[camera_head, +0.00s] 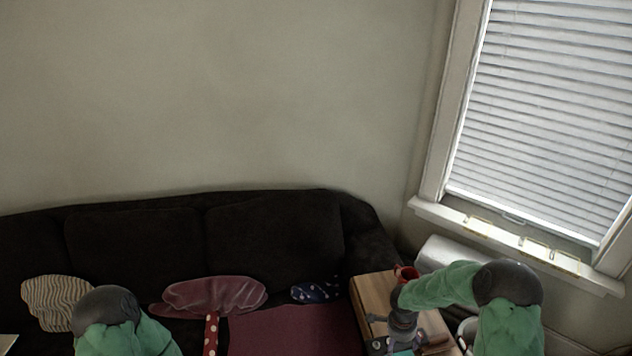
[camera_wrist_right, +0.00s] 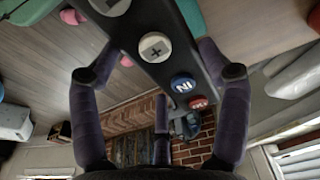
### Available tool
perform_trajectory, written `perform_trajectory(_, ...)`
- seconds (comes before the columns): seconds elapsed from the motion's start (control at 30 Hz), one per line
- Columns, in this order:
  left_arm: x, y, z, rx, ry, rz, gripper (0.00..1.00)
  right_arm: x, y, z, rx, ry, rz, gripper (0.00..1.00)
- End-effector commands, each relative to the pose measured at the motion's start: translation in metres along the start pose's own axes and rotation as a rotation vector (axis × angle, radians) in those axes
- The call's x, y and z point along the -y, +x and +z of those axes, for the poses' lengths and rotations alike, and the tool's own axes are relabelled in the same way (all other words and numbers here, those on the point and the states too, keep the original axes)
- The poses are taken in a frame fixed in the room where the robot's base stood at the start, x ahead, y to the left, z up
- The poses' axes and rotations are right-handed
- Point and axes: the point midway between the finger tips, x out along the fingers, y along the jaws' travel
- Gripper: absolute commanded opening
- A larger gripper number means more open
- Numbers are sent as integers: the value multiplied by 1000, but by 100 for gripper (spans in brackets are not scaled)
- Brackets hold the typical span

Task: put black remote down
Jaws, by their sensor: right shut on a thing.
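The black remote (camera_wrist_right: 181,70) fills the upper middle of the right wrist view, tilted, with large round grey, blue and red buttons. My right gripper (camera_wrist_right: 160,50) is shut on it, with a purple-grey finger on each side. In the head view my right gripper (camera_head: 389,345) is at the bottom, over the wooden side table (camera_head: 375,293). A dark piece with small buttons shows there, partly cut off by the frame edge. I cannot tell from these views if the remote touches the table. My left arm shows at lower left, but its gripper is out of view.
A red cup-like object (camera_head: 406,273) stands on the side table, close to my right forearm. A black sofa (camera_head: 270,235) with a striped cushion (camera_head: 57,300), a mauve cushion (camera_head: 215,297) and a blue patterned cushion (camera_head: 316,291) is left of the table. A window with blinds (camera_head: 560,110) is at right.

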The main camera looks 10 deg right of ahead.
Motion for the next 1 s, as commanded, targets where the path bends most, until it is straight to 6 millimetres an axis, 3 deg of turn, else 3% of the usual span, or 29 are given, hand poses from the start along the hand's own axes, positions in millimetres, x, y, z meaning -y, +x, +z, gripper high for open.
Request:
perform_trajectory(0.17, 0, 0, 0, 0, 0, 0, 0, 1, -14, 11, 6, -122, -15, 32)
perform_trajectory(0.7, 0, 0, 0, 0, 0, 0, 0, -14, -98, 83, 20, -1014, -120, 32)
perform_trajectory(1.0, 0, 0, 0, 0, 0, 0, 0, -28, -128, 112, 4, -1391, -169, 32)
